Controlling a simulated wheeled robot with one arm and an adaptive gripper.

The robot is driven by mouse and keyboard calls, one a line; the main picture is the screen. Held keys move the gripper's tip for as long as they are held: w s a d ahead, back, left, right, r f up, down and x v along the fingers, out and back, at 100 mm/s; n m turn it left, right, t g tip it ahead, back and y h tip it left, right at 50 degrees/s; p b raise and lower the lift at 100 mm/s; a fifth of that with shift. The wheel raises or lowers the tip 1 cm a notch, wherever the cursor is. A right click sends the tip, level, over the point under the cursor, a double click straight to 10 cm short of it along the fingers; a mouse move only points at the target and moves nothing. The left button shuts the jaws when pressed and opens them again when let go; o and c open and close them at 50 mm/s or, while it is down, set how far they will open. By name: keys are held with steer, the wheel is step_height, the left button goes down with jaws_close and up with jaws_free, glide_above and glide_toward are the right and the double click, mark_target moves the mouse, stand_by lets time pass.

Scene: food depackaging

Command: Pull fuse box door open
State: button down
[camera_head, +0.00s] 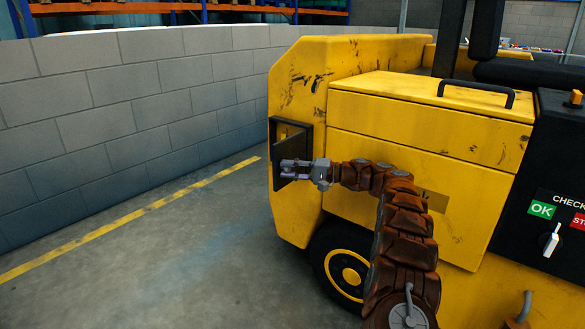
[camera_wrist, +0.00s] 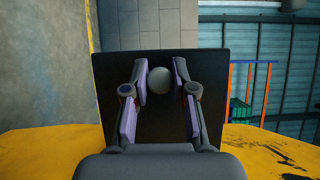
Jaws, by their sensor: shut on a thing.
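The fuse box door (camera_head: 292,142) is a dark panel on the left end of the yellow vehicle. It seems to stand out from the body at an angle, with some yellow showing inside its dark outline. In the wrist view the black door (camera_wrist: 122,72) fills the middle, with a round grey knob (camera_wrist: 160,80) on it. My gripper (camera_head: 287,168) is at the door, its fingers on both sides of the knob. It is shut on the knob, and it also shows in the wrist view (camera_wrist: 160,82). The fuse box interior is mostly hidden.
The yellow vehicle (camera_head: 400,110) fills the right, with a black wheel (camera_head: 340,268) below my arm. A grey block wall (camera_head: 130,85) stands at the left. The floor (camera_head: 150,275) between wall and vehicle is clear, with a yellow line (camera_head: 130,217).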

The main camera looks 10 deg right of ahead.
steer(key=shift+s+d, duration=0.1)
steer(key=shift+d, duration=0.35)
steer(key=c, duration=1)
jaws_free()
steer(key=shift+a, duration=0.15)
steer(key=shift+o, duration=0.2)
